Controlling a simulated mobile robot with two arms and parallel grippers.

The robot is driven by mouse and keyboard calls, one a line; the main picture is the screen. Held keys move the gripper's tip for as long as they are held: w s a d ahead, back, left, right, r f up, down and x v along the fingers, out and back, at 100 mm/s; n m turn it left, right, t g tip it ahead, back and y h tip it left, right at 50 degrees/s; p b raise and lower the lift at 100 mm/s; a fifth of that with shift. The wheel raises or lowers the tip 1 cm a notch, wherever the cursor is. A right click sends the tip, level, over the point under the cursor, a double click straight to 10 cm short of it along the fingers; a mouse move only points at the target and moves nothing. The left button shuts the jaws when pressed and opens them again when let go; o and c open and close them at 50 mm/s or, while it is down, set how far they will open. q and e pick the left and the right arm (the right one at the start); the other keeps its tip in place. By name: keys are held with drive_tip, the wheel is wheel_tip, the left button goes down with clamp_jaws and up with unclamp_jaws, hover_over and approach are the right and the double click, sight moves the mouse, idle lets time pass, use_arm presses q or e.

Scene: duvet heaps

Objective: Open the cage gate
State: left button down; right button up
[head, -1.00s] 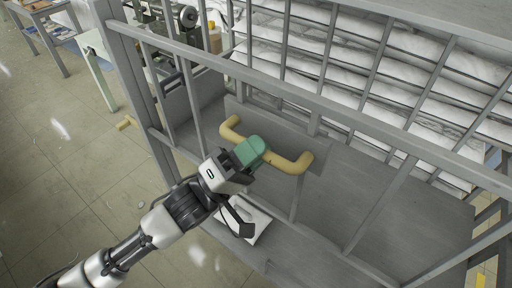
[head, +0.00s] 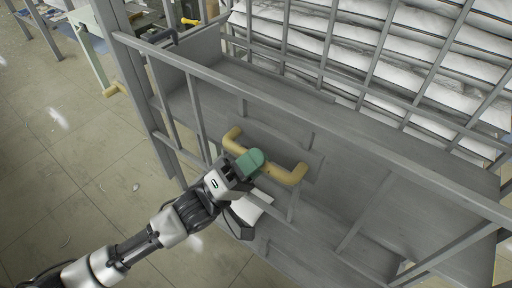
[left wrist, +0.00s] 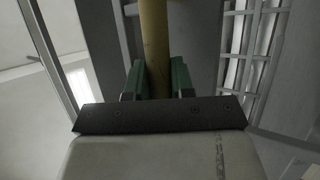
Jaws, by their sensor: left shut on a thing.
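The cage gate (head: 235,105) is a grey barred panel whose top rail crosses the head view from upper left to lower right. A yellow handle (head: 290,176) is fixed to a grey plate on the gate. My left gripper (head: 249,163), with green fingers, is shut on the middle of this handle. In the left wrist view the yellow handle bar (left wrist: 154,45) runs upright between the two green fingers (left wrist: 157,80). My right gripper is not in view.
A table (head: 90,45) stands at the far left.

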use_arm(q)
wheel_tip(320, 180, down, 20)
drive_tip(key=b, duration=1.2)
drive_tip(key=shift+r, duration=0.15)
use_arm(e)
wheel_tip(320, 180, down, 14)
use_arm(q)
wheel_tip(320, 180, down, 6)
drive_tip(key=b, duration=0.5)
drive_tip(key=shift+f, duration=0.25)
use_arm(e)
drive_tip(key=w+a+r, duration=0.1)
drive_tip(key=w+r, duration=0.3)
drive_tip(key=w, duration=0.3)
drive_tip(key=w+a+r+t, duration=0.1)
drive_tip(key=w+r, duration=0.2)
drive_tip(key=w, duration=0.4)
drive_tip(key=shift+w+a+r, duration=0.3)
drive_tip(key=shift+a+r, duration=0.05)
use_arm(q)
drive_tip(key=c, duration=1)
unclamp_jaws()
